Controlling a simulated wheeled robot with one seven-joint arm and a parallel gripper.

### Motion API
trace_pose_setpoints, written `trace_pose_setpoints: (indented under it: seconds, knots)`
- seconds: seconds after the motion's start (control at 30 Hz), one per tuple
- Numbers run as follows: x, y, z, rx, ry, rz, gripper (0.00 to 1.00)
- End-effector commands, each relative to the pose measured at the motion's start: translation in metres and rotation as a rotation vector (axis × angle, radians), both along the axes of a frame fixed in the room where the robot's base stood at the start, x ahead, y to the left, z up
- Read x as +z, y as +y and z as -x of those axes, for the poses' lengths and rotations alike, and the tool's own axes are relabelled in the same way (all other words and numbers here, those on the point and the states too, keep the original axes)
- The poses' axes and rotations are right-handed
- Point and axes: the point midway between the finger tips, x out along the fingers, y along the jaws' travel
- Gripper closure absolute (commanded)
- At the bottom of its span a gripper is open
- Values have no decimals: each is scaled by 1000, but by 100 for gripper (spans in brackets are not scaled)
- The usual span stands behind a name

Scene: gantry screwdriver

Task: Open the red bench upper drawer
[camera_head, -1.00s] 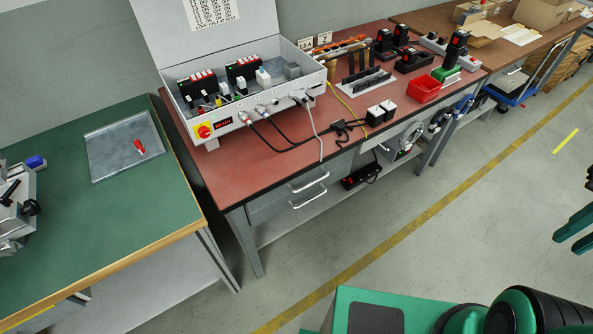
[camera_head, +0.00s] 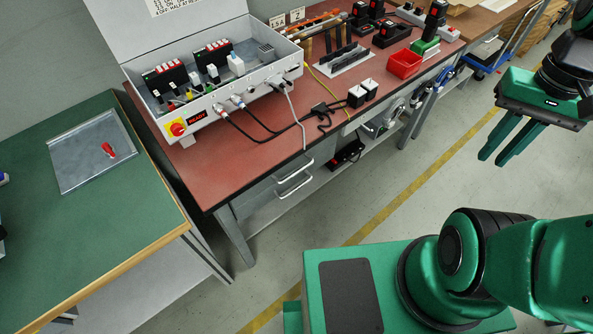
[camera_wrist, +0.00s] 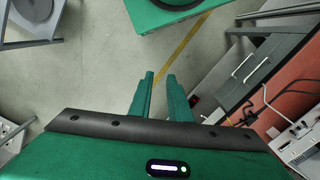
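The red-topped bench (camera_head: 235,150) stands in the middle of the head view. Under its front edge is a grey drawer unit with two bar handles. The upper drawer handle (camera_head: 296,169) sits just above the lower handle (camera_head: 296,186); both drawers look shut. In the wrist view the upper handle (camera_wrist: 257,70) is on the right, nearer the red top. My gripper (camera_head: 493,160) is open and empty, in the air at the right of the head view, well away from the drawers. Its two parallel fingers also show in the wrist view (camera_wrist: 160,76), pointing past the drawers over the floor.
A control box (camera_head: 218,95) with cables stands on the bench, with a red bin (camera_head: 404,63) farther right. A black power strip (camera_head: 346,153) lies on the lower shelf. A green-topped bench (camera_head: 110,215) is at left. The floor before the drawers is clear.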

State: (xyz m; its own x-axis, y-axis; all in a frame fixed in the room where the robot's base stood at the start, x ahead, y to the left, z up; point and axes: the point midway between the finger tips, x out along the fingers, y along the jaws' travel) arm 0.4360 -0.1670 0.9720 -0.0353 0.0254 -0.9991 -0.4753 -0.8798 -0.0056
Motion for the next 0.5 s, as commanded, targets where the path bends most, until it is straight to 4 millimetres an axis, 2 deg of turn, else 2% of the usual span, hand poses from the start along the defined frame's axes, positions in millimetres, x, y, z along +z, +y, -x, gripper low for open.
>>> trace_pose_setpoints:
  seconds: [0.27,0.5]
  knots:
    - [-28,15,-63,216,104,-99,83]
    - [-70,34,-112,405,168,-241,83]
